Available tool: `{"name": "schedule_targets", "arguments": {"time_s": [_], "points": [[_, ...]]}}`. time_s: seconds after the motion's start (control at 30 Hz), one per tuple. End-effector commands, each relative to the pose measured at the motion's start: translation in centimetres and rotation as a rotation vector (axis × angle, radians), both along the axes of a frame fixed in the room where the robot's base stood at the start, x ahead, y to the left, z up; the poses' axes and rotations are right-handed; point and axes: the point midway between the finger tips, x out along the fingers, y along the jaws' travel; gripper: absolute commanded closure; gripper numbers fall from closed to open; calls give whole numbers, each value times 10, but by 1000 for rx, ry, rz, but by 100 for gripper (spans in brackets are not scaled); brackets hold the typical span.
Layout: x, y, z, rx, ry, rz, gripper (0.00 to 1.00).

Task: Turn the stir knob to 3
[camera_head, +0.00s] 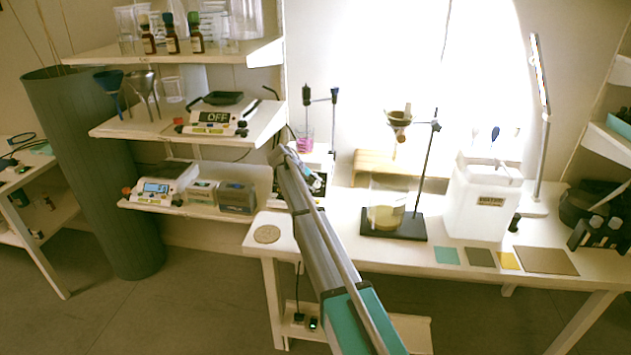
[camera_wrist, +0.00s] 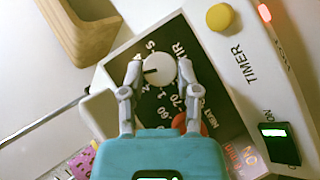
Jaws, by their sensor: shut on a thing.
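The stir knob (camera_wrist: 159,70) is a round white knob with a dark pointer line, on the dark STIR panel of the hotplate stirrer (camera_wrist: 222,128). In the wrist view its pointer line points left. A 5 and what looks like a 4 show above the pointer; the mark right at its tip is hard to read. My gripper (camera_wrist: 159,72) is shut on the knob, one finger on its left side and one on its right. In the head view my gripper (camera_head: 282,156) is at the front of the stirrer (camera_head: 318,162), and my arm hides the knob.
A red heat knob (camera_wrist: 180,122) sits just below, near the right finger. A yellow button (camera_wrist: 220,17) is by the TIMER label. A beaker with pink liquid (camera_head: 304,144) is behind my gripper. A stand base (camera_head: 394,226) and a white container (camera_head: 480,205) stand to the right.

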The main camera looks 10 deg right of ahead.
Motion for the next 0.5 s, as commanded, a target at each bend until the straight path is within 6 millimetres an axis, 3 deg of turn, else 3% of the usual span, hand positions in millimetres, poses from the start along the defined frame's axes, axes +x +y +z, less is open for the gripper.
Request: {"name": "schedule_targets", "arguments": {"time_s": [0.47, 0.5], "points": [[-4, 0, -1, 22, 2, -21, 100], [-4, 0, -1, 22, 3, -20, 56]]}}
